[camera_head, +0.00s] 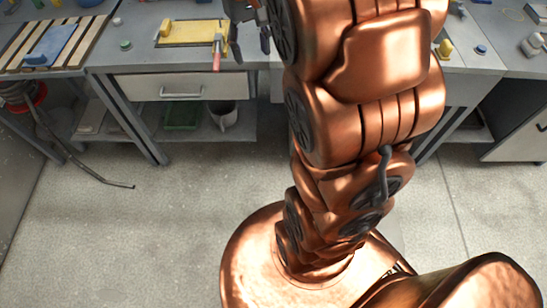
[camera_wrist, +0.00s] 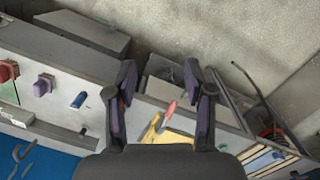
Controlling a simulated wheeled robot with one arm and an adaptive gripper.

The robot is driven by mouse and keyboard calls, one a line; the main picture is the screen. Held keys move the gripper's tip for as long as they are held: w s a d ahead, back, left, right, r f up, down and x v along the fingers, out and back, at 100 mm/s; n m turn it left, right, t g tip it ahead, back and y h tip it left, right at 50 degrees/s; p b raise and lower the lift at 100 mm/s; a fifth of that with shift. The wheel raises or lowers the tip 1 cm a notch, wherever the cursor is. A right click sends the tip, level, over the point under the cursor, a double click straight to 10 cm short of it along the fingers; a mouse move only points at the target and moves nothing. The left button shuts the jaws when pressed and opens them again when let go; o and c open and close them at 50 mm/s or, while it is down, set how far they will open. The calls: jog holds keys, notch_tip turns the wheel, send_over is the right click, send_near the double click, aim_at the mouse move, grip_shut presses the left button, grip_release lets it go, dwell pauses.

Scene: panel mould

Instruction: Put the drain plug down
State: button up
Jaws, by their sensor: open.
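I cannot tell for sure which small piece is the drain plug. Small round pieces on the grey bench include a green one (camera_head: 125,45) at the left and a blue one (camera_head: 481,49) at the right. My gripper (camera_head: 251,46) is over the bench's front edge, right of the yellow panel (camera_head: 183,31). In the wrist view my gripper (camera_wrist: 160,85) has its fingers wide apart with nothing held between them. Beyond them lie a red-handled tool (camera_wrist: 171,109) and the yellow panel (camera_wrist: 172,137). My arm hides the middle of the bench in the head view.
A slatted wooden rack (camera_head: 55,43) with a blue piece on it is at the far left. A yellow piece (camera_head: 444,48) stands right of my arm. The floor in front is clear.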

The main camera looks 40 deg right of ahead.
jog(key=s+a+f, duration=0.2)
jog(key=s+a, duration=0.1)
jog(key=s, duration=0.4)
jog(key=s+a+f+n, duration=0.1)
jog(key=s+a+f, duration=0.2)
jog(key=s, duration=0.4)
jog(key=s+a+f+n, duration=0.1)
jog(key=s+a, duration=0.3)
jog(key=s, duration=0.4)
jog(key=shift+a+f+g, duration=0.3)
jog(key=shift+a+f, duration=0.1)
jog(key=shift+f, duration=0.35)
jog(key=shift+c, duration=0.2)
